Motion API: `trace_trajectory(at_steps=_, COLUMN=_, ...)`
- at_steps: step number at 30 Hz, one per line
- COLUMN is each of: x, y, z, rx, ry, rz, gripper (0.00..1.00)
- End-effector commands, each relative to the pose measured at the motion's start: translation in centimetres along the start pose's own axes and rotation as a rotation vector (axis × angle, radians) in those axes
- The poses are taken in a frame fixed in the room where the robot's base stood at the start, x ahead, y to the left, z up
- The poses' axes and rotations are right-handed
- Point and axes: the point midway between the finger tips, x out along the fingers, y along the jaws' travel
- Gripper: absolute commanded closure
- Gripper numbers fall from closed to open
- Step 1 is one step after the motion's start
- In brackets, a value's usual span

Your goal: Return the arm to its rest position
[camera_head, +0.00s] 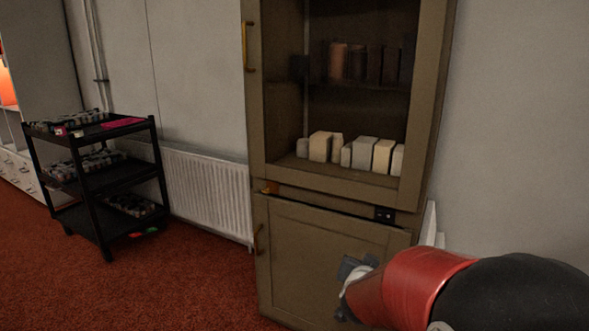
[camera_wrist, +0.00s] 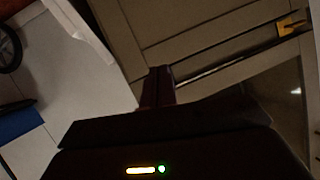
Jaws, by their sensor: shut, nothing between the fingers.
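My arm, red and black, reaches in from the lower right of the head view. Its end, my gripper (camera_head: 355,268), is in front of the lower door of a brown cabinet (camera_head: 330,250). In the wrist view my gripper (camera_wrist: 158,75) shows as two dark fingers pressed together with nothing between them. The cabinet front (camera_wrist: 185,25) lies beyond the fingertips there, tilted in the picture. I cannot tell how far the fingers are from it. No cake turntable is in sight.
Pale blocks (camera_head: 320,147) stand on the cabinet's open shelf. A black cart (camera_head: 95,180) with several small items stands at the left. A white radiator (camera_head: 207,190) runs along the wall. Red carpet (camera_head: 170,285) is clear between cart and cabinet.

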Motion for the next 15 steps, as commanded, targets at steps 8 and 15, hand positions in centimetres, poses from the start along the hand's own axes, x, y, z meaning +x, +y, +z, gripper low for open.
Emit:
trace_trajectory(at_steps=8, x=-12.1, y=-1.1, z=1.2, rx=-0.063, ry=-0.393, rz=-0.321, gripper=1.00)
trace_trajectory(at_steps=15, x=-22.8, y=3.6, z=4.0, rx=-0.311, ry=-0.606, rz=-0.281, gripper=1.00)
